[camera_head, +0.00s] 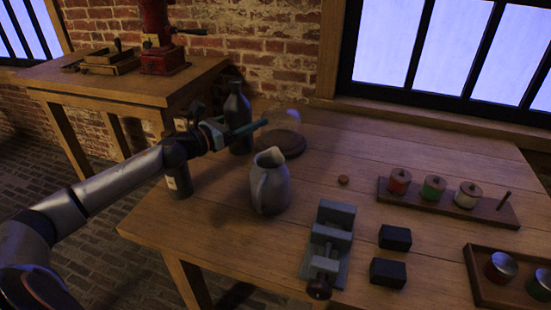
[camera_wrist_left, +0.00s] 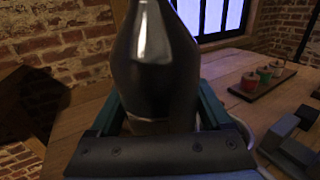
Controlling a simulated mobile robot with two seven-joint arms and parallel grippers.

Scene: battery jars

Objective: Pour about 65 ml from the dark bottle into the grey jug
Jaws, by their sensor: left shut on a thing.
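The dark bottle (camera_head: 238,107) is upright near the back left of the table. My left gripper (camera_head: 250,127) is shut around its body, with one teal finger crossing in front of it. In the left wrist view the bottle (camera_wrist_left: 155,75) fills the space between the fingers, its top out of frame. I cannot tell whether its base touches the table. The grey jug (camera_head: 270,187) stands upright in front of the bottle and to its right, apart from it, with its handle toward the front. Its inside is not clear. My right gripper is not in view.
A dark labelled container (camera_head: 178,178) stands under my left arm, partly hidden. A glass dome (camera_head: 282,118) on a dark base is just right of the bottle. A grey vice (camera_head: 328,240), black blocks (camera_head: 394,237) and a coil rack (camera_head: 440,205) are to the right.

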